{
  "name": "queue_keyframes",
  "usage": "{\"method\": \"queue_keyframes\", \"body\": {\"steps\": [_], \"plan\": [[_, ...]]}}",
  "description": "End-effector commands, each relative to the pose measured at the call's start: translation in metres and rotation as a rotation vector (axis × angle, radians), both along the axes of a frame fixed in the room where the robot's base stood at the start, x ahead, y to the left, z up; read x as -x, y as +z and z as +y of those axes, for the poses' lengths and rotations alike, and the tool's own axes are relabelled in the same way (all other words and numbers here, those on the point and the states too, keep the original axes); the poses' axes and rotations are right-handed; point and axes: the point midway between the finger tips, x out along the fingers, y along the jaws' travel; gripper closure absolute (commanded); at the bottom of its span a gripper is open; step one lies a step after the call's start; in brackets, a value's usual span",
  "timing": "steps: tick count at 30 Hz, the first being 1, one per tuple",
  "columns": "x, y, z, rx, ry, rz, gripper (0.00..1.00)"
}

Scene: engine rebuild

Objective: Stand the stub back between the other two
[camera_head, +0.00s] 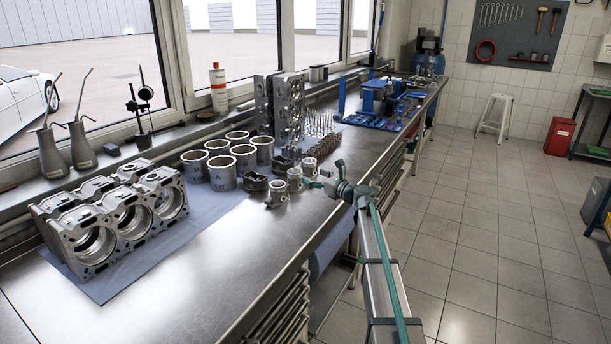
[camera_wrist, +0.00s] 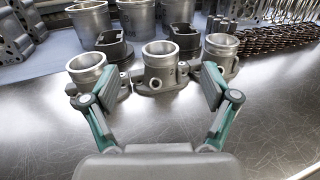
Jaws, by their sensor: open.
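Three short metal stubs with flanged feet stand upright in a row on the bench. In the wrist view they are the left stub (camera_wrist: 88,70), the middle stub (camera_wrist: 160,63) and the right stub (camera_wrist: 221,50). The middle one stands between the other two, about in line with them. In the head view the row shows too, with the near stub (camera_head: 276,194) closest to the camera. My gripper (camera_wrist: 160,76) is open and empty, its fingers spread to either side of the middle stub. I cannot tell whether the fingertips reach it. My gripper shows in the head view (camera_head: 322,176) at the bench edge.
Dark pistons (camera_wrist: 110,42) and grey cylinder liners (camera_wrist: 137,16) stand close behind the stubs. Several springs (camera_wrist: 268,40) stand to the right. An engine block (camera_head: 115,215) lies on a blue mat (camera_head: 213,212). The steel bench top (camera_head: 250,245) in front is clear.

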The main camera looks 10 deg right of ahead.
Motion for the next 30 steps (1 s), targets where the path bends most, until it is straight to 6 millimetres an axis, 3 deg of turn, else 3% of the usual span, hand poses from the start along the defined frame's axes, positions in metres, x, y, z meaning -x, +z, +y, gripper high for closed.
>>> {"method": "queue_keyframes", "body": {"steps": [6,17,20,23,30], "plan": [[0.015,0.000,-0.010,0.000,0.000,0.000,0.14],[0.016,0.000,-0.011,0.000,0.000,0.000,0.14],[0.017,-0.004,-0.020,0.006,-0.015,-0.003,0.14],[0.018,-0.014,-0.047,0.029,-0.060,-0.015,0.14],[0.033,-0.051,-0.154,0.134,-0.241,-0.053,0.14]]}}
